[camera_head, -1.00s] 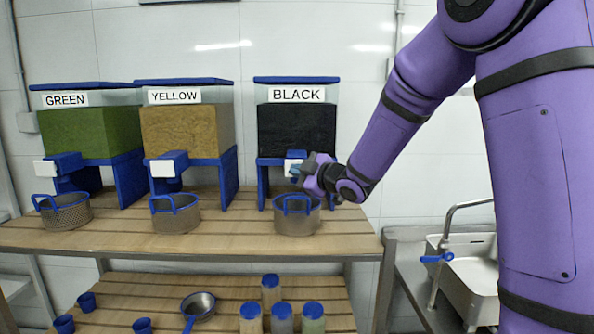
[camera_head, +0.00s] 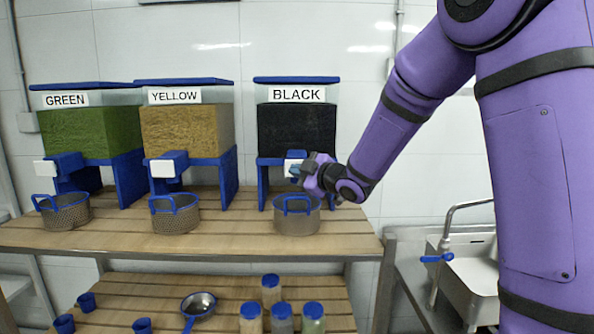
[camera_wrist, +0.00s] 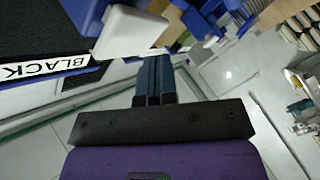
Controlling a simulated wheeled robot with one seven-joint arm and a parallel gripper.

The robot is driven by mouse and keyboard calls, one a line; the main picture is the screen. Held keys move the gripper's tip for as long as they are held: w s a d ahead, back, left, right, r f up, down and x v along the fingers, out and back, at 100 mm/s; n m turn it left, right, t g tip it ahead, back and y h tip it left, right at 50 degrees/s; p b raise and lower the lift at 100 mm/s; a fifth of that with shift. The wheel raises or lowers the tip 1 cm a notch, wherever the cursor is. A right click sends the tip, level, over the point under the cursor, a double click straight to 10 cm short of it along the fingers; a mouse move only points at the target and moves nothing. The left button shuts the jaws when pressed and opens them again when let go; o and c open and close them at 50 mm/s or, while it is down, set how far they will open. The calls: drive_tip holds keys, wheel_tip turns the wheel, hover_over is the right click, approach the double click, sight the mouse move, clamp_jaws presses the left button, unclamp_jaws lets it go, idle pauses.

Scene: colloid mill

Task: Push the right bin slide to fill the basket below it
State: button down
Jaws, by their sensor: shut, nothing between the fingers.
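The right bin (camera_head: 297,130), labelled BLACK, holds dark material and stands on blue legs on the wooden shelf. Its white slide (camera_head: 293,164) is at the front, partly hidden by my gripper (camera_head: 297,172). In the wrist view the white slide (camera_wrist: 128,34) is just ahead and to the left of my shut, empty fingers (camera_wrist: 154,62). I cannot tell whether they touch it. The metal basket (camera_head: 297,220) with blue handles stands upright below the slide. Its inside is mostly hidden.
The yellow bin (camera_head: 187,130) and green bin (camera_head: 77,133) stand to the left, with baskets (camera_head: 176,215) (camera_head: 66,214) in front. Jars, cups and a pan (camera_head: 199,304) are on the lower shelf. A sink (camera_head: 470,275) is at right, behind my arm.

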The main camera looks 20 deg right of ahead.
drive_tip(key=shift+w, duration=0.15)
drive_tip(key=shift+w+d, duration=0.1)
drive_tip(key=shift+w, duration=0.15)
drive_tip(key=shift+w+d, duration=0.3)
drive_tip(key=shift+w, duration=0.65)
idle(1.6)
drive_tip(key=shift+s, duration=0.2)
drive_tip(key=shift+s+a, duration=0.2)
drive_tip(key=shift+s, duration=0.4)
drive_tip(key=shift+s+a, duration=0.2)
drive_tip(key=shift+s, duration=0.35)
drive_tip(key=s, duration=0.1)
drive_tip(key=s+a, duration=0.1)
drive_tip(key=s, duration=0.2)
drive_tip(key=shift+s+a, duration=0.3)
drive_tip(key=shift+s, duration=0.05)
idle(2.4)
